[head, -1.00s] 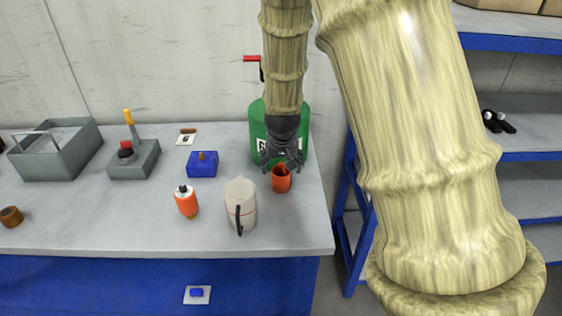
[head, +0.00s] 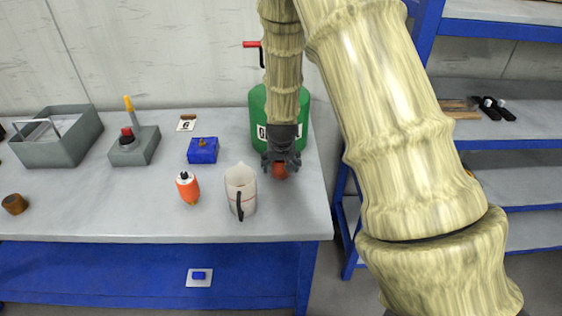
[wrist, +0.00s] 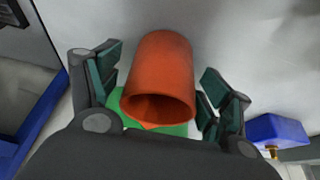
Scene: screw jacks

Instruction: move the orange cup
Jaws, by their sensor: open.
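The orange cup (head: 279,172) stands on the grey bench top near its right end, in front of the green drum (head: 262,104). My gripper (head: 280,164) points down over the cup and hides most of it in the head view. In the wrist view the orange cup (wrist: 160,68) lies between the two separated fingers of my gripper (wrist: 159,75), its mouth toward the palm. A gap shows at the right finger; the left finger is close to the cup, and I cannot tell whether it touches.
A white jug (head: 240,190) with a dark handle stands just left of the cup. A grey bin (head: 58,146) stands further left. Blue shelves (head: 505,144) stand right of the bench.

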